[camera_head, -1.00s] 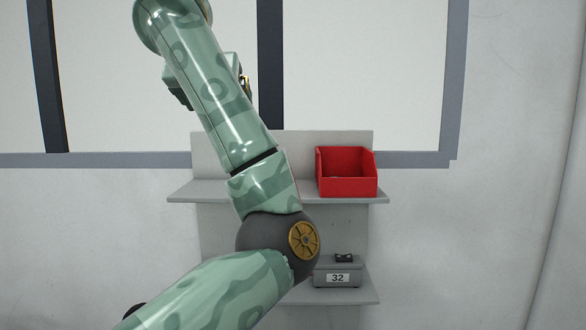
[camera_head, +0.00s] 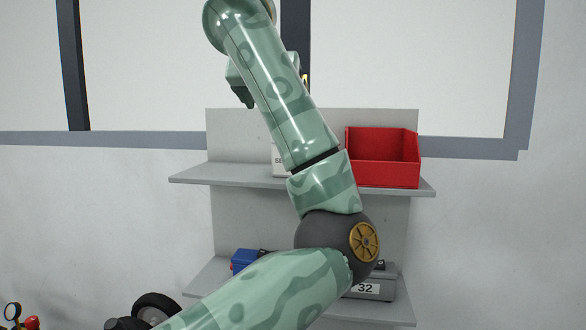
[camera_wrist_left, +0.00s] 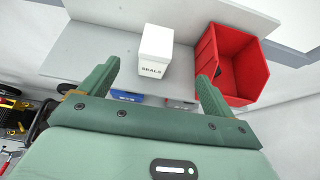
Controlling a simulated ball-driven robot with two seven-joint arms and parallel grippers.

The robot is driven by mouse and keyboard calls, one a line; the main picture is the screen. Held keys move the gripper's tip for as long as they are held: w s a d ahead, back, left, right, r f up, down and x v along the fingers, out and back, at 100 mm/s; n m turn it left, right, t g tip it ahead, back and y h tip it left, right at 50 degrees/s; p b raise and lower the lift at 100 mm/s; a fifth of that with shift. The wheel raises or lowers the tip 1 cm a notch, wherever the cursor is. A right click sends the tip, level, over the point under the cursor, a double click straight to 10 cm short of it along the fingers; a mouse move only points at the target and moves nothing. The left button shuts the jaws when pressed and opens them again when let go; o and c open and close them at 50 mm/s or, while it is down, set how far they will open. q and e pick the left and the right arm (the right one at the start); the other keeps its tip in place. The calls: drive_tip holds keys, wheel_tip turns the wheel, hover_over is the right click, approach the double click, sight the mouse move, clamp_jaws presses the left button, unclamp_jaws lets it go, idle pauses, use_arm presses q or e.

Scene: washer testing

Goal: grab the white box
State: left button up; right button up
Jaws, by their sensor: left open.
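The white box (camera_wrist_left: 156,50), lettered "SEALS", stands on the upper grey shelf. In the head view only a sliver of the white box (camera_head: 278,161) shows, as my left arm hides the rest. In the left wrist view my left gripper (camera_wrist_left: 158,72) is open, its two green fingers pointing toward the shelf. The box appears between the fingertips and beyond them, with nothing held. In the head view the hand is mostly behind my raised arm. My right gripper is in neither view.
An open red bin (camera_head: 384,172) stands on the upper shelf (camera_head: 230,176), right of the white box. On the lower shelf are a blue box (camera_head: 244,258) and a grey device marked 32 (camera_head: 372,288). Wheels (camera_head: 156,305) and a gauge (camera_head: 12,311) show at lower left.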

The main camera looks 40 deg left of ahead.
use_arm(q)
wheel_tip(320, 180, down, 3)
drive_tip(key=b, duration=0.2)
drive_tip(key=p, duration=0.3)
hover_over(278, 170)
drive_tip(key=w+d, duration=0.1)
drive_tip(key=d, duration=0.1)
wheel_tip(278, 170, down, 5)
drive_tip(key=shift+a+r, duration=0.1)
drive_tip(key=p+x, duration=0.2)
drive_tip(key=x, duration=0.3)
drive_tip(key=shift+a+p, duration=0.25)
drive_tip(key=shift+p, duration=0.05)
drive_tip(key=shift+a, duration=0.1)
drive_tip(key=shift+c, duration=0.6)
drive_tip(key=shift+s+d, duration=0.1)
drive_tip(key=shift+d, duration=0.1)
drive_tip(key=c, duration=1)
drive_tip(key=shift+c, duration=0.4)
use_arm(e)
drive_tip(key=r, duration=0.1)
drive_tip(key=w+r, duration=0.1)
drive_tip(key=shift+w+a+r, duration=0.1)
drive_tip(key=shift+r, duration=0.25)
use_arm(q)
drive_tip(key=shift+o, duration=0.2)
